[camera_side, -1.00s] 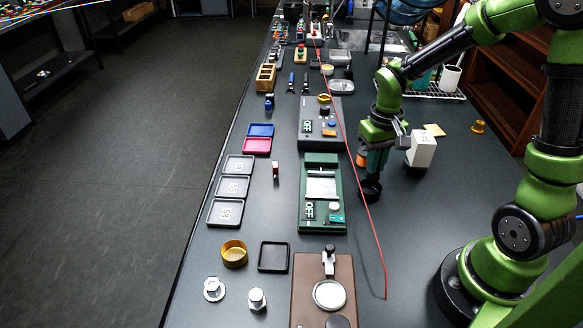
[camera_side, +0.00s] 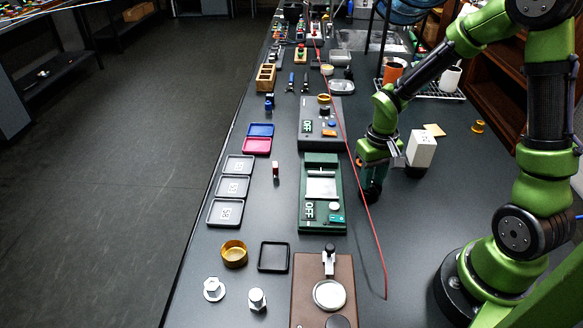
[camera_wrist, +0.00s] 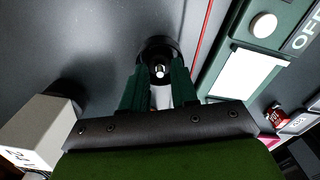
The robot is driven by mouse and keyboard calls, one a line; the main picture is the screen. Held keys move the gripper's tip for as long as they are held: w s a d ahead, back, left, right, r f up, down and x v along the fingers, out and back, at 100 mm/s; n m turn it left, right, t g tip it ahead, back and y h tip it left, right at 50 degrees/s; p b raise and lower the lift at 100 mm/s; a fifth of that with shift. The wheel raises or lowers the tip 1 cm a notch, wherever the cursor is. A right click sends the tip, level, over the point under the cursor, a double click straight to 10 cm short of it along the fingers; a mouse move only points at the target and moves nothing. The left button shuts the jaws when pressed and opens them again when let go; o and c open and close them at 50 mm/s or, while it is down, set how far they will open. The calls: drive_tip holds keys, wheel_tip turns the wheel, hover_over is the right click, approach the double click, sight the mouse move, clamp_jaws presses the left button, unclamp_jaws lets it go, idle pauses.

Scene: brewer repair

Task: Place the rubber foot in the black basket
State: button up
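The rubber foot (camera_wrist: 158,48) looks like a black round disc with a pale metal stud in its middle. In the side view, a dark round shape (camera_side: 372,193) sits at the tips of my gripper, low over the table. My gripper (camera_wrist: 160,66) has its two green fingers apart, with the stud between the tips. I see a gap beside the stud, but cannot tell whether the fingertips touch the disc. A black square open tray (camera_side: 260,257) lies at the lower middle of the side view. It may be the black basket; no other clear basket shows.
A white box (camera_side: 421,148) stands close right of my gripper, also in the wrist view (camera_wrist: 38,128). A green OFF-marked device (camera_side: 308,225) is left of it. A thin red cable (camera_side: 364,205) runs between. A gold ring (camera_side: 234,254) is beside the tray.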

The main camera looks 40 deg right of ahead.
sight(371, 189)
drive_tip(key=shift+o, duration=0.9)
wheel_tip(371, 189, up, 7)
drive_tip(key=shift+r, duration=0.1)
drive_tip(key=s+a+r+t+y, duration=0.1)
drive_tip(key=s+a+r+t, duration=0.2)
drive_tip(key=r, duration=0.4)
drive_tip(key=s+a+r+t+y, duration=0.1)
drive_tip(key=s+a+r+t, duration=0.3)
drive_tip(key=s+a+r, duration=0.1)
wheel_tip(371, 189, up, 2)
drive_tip(key=shift+s+a+r+n, duration=0.15)
drive_tip(key=shift+a+n, duration=0.15)
drive_tip(key=shift+a, duration=0.55)
